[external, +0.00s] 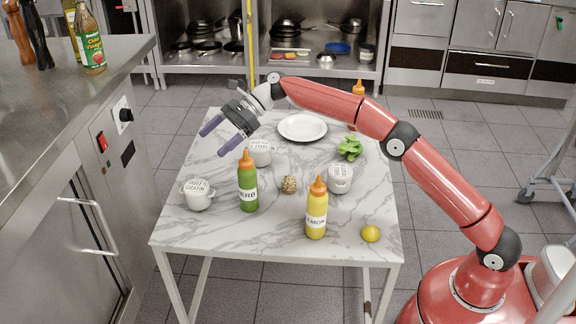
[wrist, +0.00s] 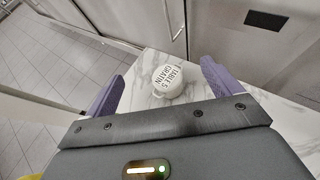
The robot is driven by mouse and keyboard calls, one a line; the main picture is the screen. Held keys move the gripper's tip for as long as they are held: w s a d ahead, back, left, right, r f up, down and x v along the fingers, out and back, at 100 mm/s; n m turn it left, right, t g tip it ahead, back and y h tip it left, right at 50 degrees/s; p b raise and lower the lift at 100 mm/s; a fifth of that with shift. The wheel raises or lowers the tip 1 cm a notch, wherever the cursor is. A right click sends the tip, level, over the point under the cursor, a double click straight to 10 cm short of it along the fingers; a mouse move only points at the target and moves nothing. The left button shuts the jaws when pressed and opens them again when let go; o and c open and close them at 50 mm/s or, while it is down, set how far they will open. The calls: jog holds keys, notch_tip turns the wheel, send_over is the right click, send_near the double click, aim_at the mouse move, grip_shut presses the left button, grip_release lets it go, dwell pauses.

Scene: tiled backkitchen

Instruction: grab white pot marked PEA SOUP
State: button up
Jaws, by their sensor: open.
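Three white pots with lettered lids stand on the marble table. The left pot (external: 197,196) reads as a gratin pot; it shows between my fingers in the wrist view (wrist: 168,82), marked "TABLE 5 GRATIN". A second pot (external: 262,157) stands behind the green bottle, partly hidden by it. A third pot (external: 340,182) stands right of centre. The lettering on these two is too small to read surely, so I cannot tell which is PEA SOUP. My gripper (external: 221,135) is open and empty, above the table's left back part, apart from the pots.
A green bottle (external: 248,185) and a yellow bottle (external: 316,212) stand upright at the front of the marble table (external: 215,238). A plate (external: 302,127), lettuce (external: 349,148), a brown lump (external: 289,184) and a lemon (external: 370,233) lie around. A steel counter (external: 60,75) borders the left.

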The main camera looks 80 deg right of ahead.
jog(key=s+d+f+m+g+h, duration=0.1)
jog(key=s+d+m+g+h, duration=0.25)
jog(key=d, duration=0.35)
jog(key=m+g+h+p, duration=0.1)
jog(key=m+g+h, duration=0.1)
jog(key=m+h, duration=0.35)
send_over(260, 145)
jog(key=s, duration=0.1)
jog(key=shift+y, duration=0.3)
jog(key=f, duration=0.6)
jog(key=shift+s+a+f, duration=0.15)
jog(key=shift+a, duration=0.05)
jog(key=x, duration=0.8)
jog(key=shift+s+d+f, duration=0.1)
jog(key=shift+s+d, duration=0.05)
jog(key=shift+s, duration=0.1)
jog(key=shift+t, duration=0.25)
jog(key=c, duration=1.3)
jog(key=shift+o, duration=0.2)
